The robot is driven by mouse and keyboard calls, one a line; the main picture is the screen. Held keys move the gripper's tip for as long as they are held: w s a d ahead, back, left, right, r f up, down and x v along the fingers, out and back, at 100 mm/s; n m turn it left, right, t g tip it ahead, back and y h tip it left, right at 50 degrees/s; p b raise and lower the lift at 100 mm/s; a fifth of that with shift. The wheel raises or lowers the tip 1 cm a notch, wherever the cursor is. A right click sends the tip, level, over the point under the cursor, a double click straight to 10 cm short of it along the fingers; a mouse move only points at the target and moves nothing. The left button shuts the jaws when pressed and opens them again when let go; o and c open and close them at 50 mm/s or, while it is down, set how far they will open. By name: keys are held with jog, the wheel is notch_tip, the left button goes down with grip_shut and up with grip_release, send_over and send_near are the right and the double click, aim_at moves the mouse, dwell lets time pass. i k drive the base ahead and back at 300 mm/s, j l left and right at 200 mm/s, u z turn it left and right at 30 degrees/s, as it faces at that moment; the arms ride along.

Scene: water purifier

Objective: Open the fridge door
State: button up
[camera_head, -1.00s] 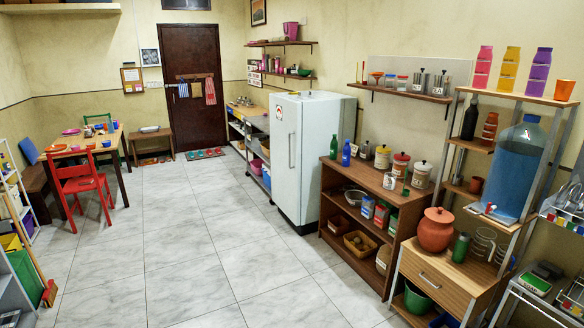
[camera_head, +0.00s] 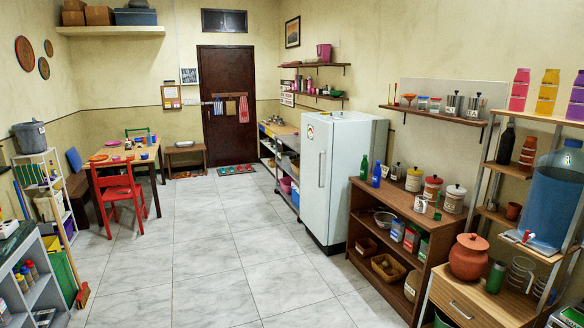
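The white fridge (camera_head: 336,180) stands against the right wall, a little right of the middle of the view. Its door (camera_head: 316,183) is shut and faces left, toward the open floor. A round red and white sticker is high on the door. My gripper is not in view, and nothing of my arm shows. The fridge is several floor tiles away from me.
The tiled floor (camera_head: 200,250) is clear up to the fridge door. A brown shelf unit (camera_head: 376,208) with jars stands just nearer than the fridge. A red chair (camera_head: 123,192) and table are at the left. A shelf (camera_head: 35,280) and broom are at the near left.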

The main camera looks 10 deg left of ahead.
aim_at(316, 133)
jog(key=i+u, duration=0.25)
jog(key=i, duration=3.25)
jog(key=i+z, duration=0.1)
jog(key=i, duration=0.45)
jog(key=i+j+z, duration=0.15)
jog(key=i, duration=0.4)
jog(key=i+j+z, duration=0.1)
jog(key=i, duration=0.4)
